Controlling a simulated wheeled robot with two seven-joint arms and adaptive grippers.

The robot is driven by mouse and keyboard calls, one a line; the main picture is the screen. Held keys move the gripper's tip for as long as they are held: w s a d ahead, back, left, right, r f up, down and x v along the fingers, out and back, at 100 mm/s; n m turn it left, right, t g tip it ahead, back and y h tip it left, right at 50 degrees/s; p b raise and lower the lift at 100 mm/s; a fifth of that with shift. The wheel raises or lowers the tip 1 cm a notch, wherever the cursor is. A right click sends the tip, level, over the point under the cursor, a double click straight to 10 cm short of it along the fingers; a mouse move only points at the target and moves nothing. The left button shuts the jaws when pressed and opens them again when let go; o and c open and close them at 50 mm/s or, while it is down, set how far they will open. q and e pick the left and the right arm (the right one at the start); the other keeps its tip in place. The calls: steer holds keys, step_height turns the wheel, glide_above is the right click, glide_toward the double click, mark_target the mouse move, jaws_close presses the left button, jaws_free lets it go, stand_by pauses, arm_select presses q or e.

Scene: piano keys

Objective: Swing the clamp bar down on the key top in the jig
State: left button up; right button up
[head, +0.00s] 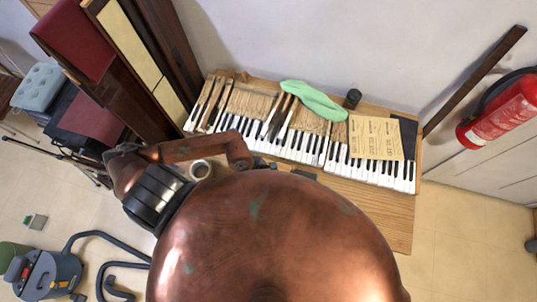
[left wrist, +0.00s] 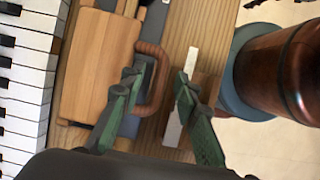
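In the left wrist view, a brown U-shaped bar (left wrist: 158,85), which looks like the clamp bar, stands out from the side of a pale wooden block (left wrist: 98,65) with grey parts at its edge. A white strip (left wrist: 193,62), probably the key top, lies to the right of the bar; the right finger covers its middle. My left gripper (left wrist: 157,80) is open, its green fingers on either side of the bar's outer part. I cannot tell whether either finger touches it. In the head view my own copper arm hides the jig and this gripper. My right gripper is not in view.
The piano keyboard (head: 300,147) runs along the bench (head: 395,222). A green cloth (head: 312,98), a yellowed paper sheet (head: 375,138) and a small dark jar (head: 352,98) lie behind or on it.

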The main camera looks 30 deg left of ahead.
arm_select(q)
steer(key=shift+r, duration=0.15)
steer(key=shift+r+p, duration=2.1)
steer(key=shift+r, duration=0.8)
steer(key=shift+d, duration=0.1)
